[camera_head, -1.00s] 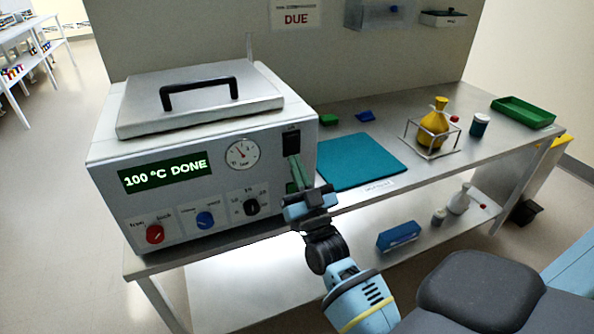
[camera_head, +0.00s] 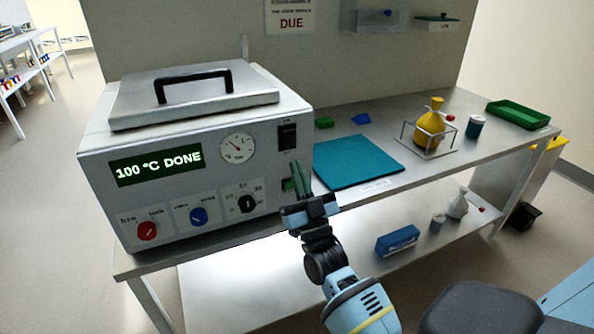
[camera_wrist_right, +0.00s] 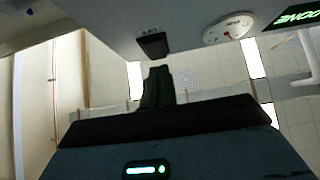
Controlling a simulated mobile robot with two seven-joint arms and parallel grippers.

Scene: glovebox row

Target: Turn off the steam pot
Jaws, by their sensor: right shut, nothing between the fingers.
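The steam pot (camera_head: 215,195) is a grey metal box on the bench with a lid and black handle (camera_head: 194,78). Its green display (camera_head: 157,167) is lit and reads "100 °C DONE". A black rocker switch (camera_head: 288,137) sits at the upper right of its front; it also shows in the wrist view (camera_wrist_right: 152,44). My right gripper (camera_head: 297,168) is shut and empty, its green fingertips just below the switch in the head view. In the wrist view the closed fingers (camera_wrist_right: 158,86) point toward the switch, with a small gap visible. My left gripper is out of view.
A gauge (camera_head: 238,148) and red (camera_head: 147,231), blue (camera_head: 199,216) and black (camera_head: 247,204) knobs are on the same front. A teal mat (camera_head: 355,162) lies right of the pot. Farther right are a yellow flask (camera_head: 430,122) in a wire stand and a green tray (camera_head: 517,114).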

